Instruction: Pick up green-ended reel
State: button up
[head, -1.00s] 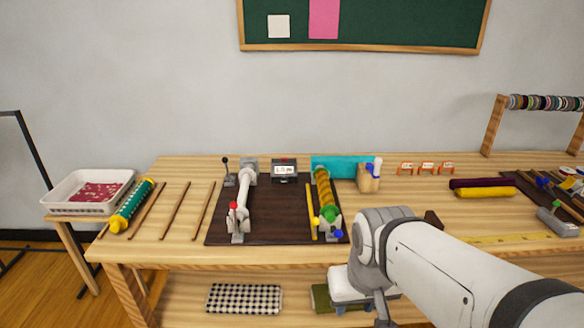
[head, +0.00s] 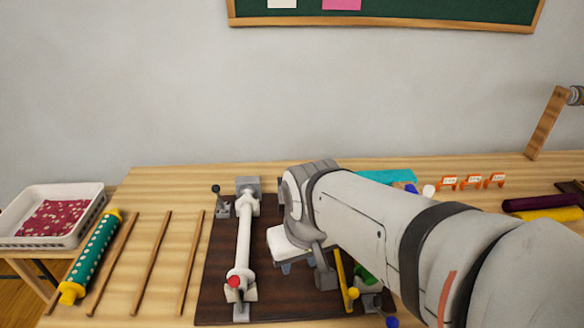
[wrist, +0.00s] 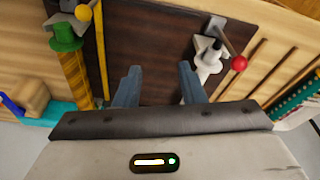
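The green-ended reel, wound in mustard cloth, is mostly hidden behind my arm in the head view, where only part of its green end (head: 365,275) shows. In the wrist view the reel (wrist: 75,70) lies at the left, with its green end towards the top. My gripper (head: 305,270) is over the dark board (head: 215,275), between the reel and a white roller. In the wrist view my gripper (wrist: 160,76) has its two fingers apart with nothing between them. The reel is to one side of the fingers, not between them.
The white roller (head: 244,235) with a red knob (head: 234,282) stands left of my gripper. A yellow strip (head: 341,270) lies beside the reel. Thin wooden rods (head: 150,262) and a teal dotted reel with yellow ends (head: 92,255) lie further left. The bench between the rods is bare.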

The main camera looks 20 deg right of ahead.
jog(key=shift+w+d, duration=0.1)
jog(key=shift+w, duration=0.2)
jog(key=shift+o, duration=0.2)
jog(key=shift+r, duration=0.1)
